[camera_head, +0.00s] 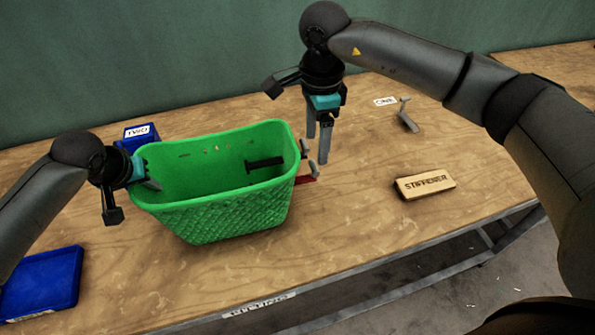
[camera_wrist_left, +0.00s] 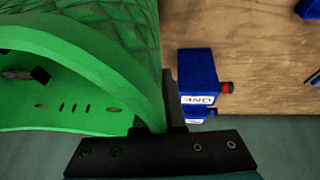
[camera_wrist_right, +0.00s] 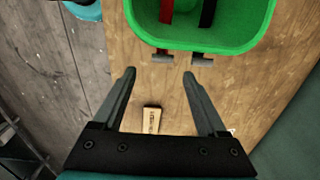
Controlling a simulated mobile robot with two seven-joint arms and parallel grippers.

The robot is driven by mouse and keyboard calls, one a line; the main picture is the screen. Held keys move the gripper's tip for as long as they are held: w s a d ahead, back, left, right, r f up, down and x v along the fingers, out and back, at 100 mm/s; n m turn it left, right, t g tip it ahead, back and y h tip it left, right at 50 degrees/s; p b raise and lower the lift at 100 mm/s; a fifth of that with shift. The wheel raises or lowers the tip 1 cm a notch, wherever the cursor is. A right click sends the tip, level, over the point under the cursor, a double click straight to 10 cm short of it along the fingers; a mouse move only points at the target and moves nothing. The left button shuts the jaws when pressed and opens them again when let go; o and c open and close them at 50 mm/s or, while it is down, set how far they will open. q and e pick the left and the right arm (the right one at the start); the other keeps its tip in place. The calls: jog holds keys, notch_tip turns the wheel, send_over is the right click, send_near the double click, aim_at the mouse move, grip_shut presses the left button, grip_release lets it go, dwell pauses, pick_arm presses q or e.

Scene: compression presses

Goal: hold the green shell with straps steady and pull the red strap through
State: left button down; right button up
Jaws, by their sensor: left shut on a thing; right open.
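The green shell (camera_head: 225,215) is an open, basket-like tub standing upright on the table; it also shows in the left wrist view (camera_wrist_left: 85,65) and right wrist view (camera_wrist_right: 210,38). My left gripper (camera_head: 145,178) is shut on the shell's left rim. The red strap (camera_head: 307,172) pokes out at the shell's right end; inside, it shows in the right wrist view (camera_wrist_right: 166,12), beside a black strap (camera_wrist_right: 208,12). Each strap has a grey crosspiece at its outer end. My right gripper (camera_head: 318,145) is open and empty, pointing down just right of and behind those ends.
A wooden block marked "STIFFENER" (camera_head: 425,184) lies to the right. A small grey part (camera_head: 407,120) lies near a label at the back right. A blue box (camera_head: 138,136) stands behind the shell, and a blue tray (camera_head: 42,282) sits front left. Bare table lies right of the shell.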

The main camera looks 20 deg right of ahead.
aim_at(315, 167)
jog(key=shift+f, duration=4.35)
grip_shut()
